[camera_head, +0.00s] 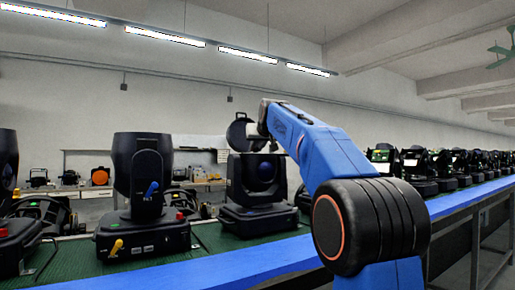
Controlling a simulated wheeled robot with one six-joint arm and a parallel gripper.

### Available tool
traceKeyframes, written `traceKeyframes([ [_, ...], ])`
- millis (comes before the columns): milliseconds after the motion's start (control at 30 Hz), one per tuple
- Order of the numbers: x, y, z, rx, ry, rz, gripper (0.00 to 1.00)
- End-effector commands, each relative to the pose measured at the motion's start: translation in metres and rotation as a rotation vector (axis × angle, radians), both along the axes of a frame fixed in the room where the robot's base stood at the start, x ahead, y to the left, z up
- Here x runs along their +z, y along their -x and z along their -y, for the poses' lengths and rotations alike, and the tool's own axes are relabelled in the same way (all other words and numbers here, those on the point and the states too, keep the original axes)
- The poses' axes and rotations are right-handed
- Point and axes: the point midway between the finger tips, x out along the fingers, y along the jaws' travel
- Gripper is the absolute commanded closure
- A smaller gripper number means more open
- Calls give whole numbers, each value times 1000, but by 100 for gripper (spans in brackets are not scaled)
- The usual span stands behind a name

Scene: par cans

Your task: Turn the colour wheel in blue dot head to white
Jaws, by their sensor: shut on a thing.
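My arm reaches over from the right and ends at the top of this head. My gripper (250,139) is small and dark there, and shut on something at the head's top. The dark shapes run together, so its fingers and the colour wheel cannot be made out clearly. The wheel's colour does not show.
Several lamps line the bench at right. The bench's blue front edge (240,268) runs across below.

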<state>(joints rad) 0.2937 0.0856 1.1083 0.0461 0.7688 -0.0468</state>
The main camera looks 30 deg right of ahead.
Motion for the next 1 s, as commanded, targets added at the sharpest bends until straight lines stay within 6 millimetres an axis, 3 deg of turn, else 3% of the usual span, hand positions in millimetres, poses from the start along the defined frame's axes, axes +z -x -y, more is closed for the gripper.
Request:
traceKeyframes([
  [1000,-1,-11,-13,-715,0,-1,100],
])
